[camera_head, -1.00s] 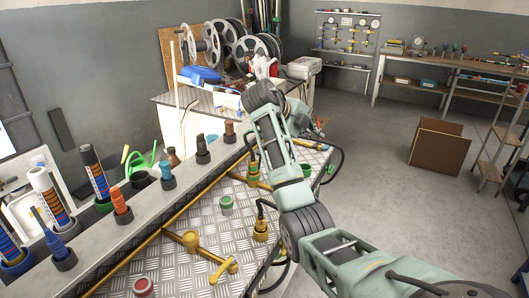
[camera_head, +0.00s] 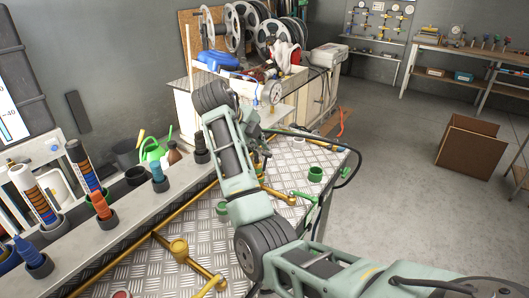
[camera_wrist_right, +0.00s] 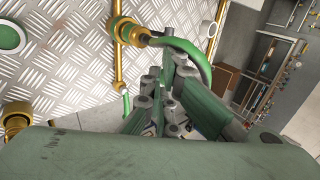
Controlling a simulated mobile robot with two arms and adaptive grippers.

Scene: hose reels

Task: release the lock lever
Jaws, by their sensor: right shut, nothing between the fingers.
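My right arm reaches over the metal worktable (camera_head: 215,262) in the head view, and its forearm hides most of the right gripper (camera_head: 262,150). In the wrist view the right gripper (camera_wrist_right: 168,108) is shut and empty. Just beyond it a brass fitting (camera_wrist_right: 130,32) with a curved green hose or handle (camera_wrist_right: 192,46) sits on the brass pipe. The hose passes close behind the fingers; I cannot tell whether they touch. I cannot pick out the lock lever with certainty. A small green-handled valve (camera_head: 304,197) stands to the right of my arm. My left gripper is not in view.
Brass pipes (camera_head: 190,262) run over the tread-plate top. Several coloured fittings and tubes stand on the ledge (camera_head: 120,215) at the left. Hose reels (camera_head: 275,38) stand at the back. A cardboard box (camera_head: 468,145) lies on the clear floor at the right.

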